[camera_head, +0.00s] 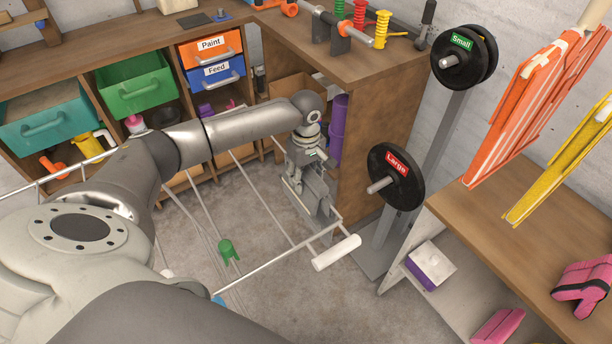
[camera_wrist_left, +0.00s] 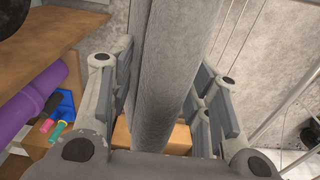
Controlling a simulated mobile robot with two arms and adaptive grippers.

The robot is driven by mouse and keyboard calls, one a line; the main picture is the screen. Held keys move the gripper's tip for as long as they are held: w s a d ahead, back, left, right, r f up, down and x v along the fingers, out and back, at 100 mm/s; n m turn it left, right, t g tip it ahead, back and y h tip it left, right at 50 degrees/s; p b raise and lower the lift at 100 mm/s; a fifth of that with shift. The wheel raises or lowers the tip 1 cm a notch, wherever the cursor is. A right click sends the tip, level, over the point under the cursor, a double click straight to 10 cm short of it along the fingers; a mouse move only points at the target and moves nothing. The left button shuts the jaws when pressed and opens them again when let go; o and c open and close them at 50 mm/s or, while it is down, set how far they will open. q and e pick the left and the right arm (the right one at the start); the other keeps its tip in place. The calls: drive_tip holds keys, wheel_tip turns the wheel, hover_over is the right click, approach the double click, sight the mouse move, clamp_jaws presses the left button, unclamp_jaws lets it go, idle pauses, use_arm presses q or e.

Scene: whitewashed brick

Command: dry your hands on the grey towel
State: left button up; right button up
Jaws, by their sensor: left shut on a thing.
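My left gripper (camera_head: 309,180) reaches to the far right part of a white wire drying rack (camera_head: 262,200). The grey towel (camera_wrist_left: 168,60) hangs as a folded strip between its fingers in the left wrist view, and the gripper (camera_wrist_left: 172,95) is shut on it. In the head view the towel's grey is hard to tell from the grey gripper, which hides part of it. My right gripper is not in view.
A green peg (camera_head: 228,250) and a white roll (camera_head: 336,253) are on the rack. A weight stand with a "Large" plate (camera_head: 395,178) stands to the right. A wooden workbench (camera_head: 380,62) and a purple rolled mat (camera_head: 338,128) are close behind the gripper.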

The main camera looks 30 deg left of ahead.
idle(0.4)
use_arm(q)
drive_tip(key=o, duration=1.3)
wheel_tip(320, 180, up, 12)
drive_tip(key=shift+r, duration=0.1)
